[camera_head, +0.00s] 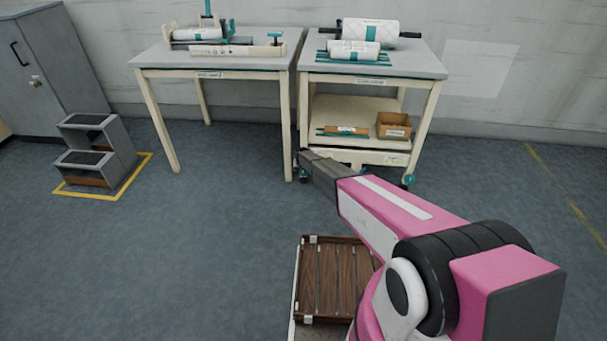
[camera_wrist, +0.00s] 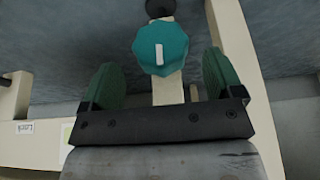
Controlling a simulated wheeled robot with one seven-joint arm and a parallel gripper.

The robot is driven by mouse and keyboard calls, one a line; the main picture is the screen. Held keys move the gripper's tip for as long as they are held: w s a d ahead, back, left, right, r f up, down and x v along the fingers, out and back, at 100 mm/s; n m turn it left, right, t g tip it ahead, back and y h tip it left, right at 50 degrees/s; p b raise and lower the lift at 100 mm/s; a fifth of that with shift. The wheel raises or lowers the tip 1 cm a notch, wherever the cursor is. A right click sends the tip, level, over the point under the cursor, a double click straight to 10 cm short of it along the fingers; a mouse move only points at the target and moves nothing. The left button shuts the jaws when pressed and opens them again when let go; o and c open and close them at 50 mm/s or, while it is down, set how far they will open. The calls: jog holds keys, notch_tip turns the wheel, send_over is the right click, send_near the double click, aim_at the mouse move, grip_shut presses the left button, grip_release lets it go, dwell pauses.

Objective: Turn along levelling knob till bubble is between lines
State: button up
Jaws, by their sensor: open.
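In the wrist view a teal, faceted levelling knob (camera_wrist: 172,62) with a white line across its face sits in front of a cream post. My gripper (camera_wrist: 160,76) is open, with one green finger pad left of the knob and one right. A gap shows on each side, so the pads look apart from it. In the head view my arm reaches to the cart's front left leg, and the fingers cannot be made out there. Another teal knob (camera_head: 410,180) is at the cart's front right foot. I cannot make out a bubble or its lines.
The cart (camera_head: 425,66) carries wadding rolls on top and a cardboard box (camera_head: 394,126) on its shelf. A second table (camera_head: 150,62) stands close on its left. Grey steps (camera_head: 96,135) stand far left; floor between is clear.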

aim_at(301, 171)
jog(key=x, duration=0.5)
jog(key=c, duration=0.9)
jog(key=shift+o, duration=0.2)
jog(key=shift+a+h, duration=0.1)
jog(key=shift+h, duration=0.2)
jog(key=shift+n+h, duration=0.3)
jog(key=shift+h, duration=0.9)
jog(key=shift+n+h, duration=0.3)
jog(key=shift+h, duration=1)
